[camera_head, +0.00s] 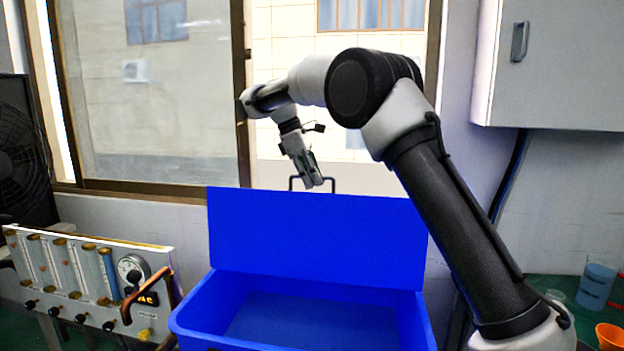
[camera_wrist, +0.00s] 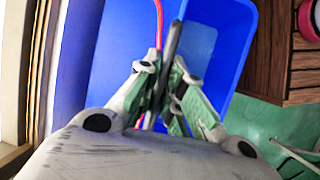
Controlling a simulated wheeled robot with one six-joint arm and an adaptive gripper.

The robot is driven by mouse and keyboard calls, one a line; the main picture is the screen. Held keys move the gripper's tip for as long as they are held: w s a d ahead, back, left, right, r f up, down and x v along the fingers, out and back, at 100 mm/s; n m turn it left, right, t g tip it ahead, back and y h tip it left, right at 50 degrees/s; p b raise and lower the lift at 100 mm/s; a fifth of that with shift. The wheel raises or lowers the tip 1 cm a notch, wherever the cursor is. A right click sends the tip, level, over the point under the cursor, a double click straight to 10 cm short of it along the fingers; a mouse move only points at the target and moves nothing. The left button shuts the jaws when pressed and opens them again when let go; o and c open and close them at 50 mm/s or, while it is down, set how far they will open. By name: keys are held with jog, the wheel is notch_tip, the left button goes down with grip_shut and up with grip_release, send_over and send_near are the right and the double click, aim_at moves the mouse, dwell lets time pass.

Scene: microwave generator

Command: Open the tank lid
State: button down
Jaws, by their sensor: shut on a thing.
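The blue tank (camera_head: 412,322) stands at the bottom middle of the head view, its inside open to view and seemingly empty. Its blue lid (camera_head: 315,238) is raised nearly upright along the tank's back edge. A dark handle (camera_head: 334,184) sticks up from the lid's top edge. My gripper (camera_head: 314,181) reaches down to this handle from above. In the wrist view, the fingers of my gripper (camera_wrist: 163,92) are closed around the dark handle bar (camera_wrist: 174,45), with the lid (camera_wrist: 112,52) to the left and the tank (camera_wrist: 232,35) to the right.
A window (camera_head: 150,90) lies behind the lid. A panel with flow tubes and a gauge (camera_head: 95,285) stands left of the tank, and a black fan (camera_head: 22,160) behind it. A grey cabinet (camera_head: 560,70) hangs at upper right. A beaker (camera_head: 597,283) and orange funnel (camera_head: 609,336) stand at right.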

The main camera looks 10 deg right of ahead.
jog(key=c, duration=1.5)
grip_release()
jog(key=v, duration=0.6)
jog(key=shift+w+a+r, duration=0.1)
jog(key=shift+a+r, duration=0.1)
jog(key=shift+r, duration=0.05)
jog(key=shift+a+r, duration=0.15)
jog(key=shift+r, duration=0.3)
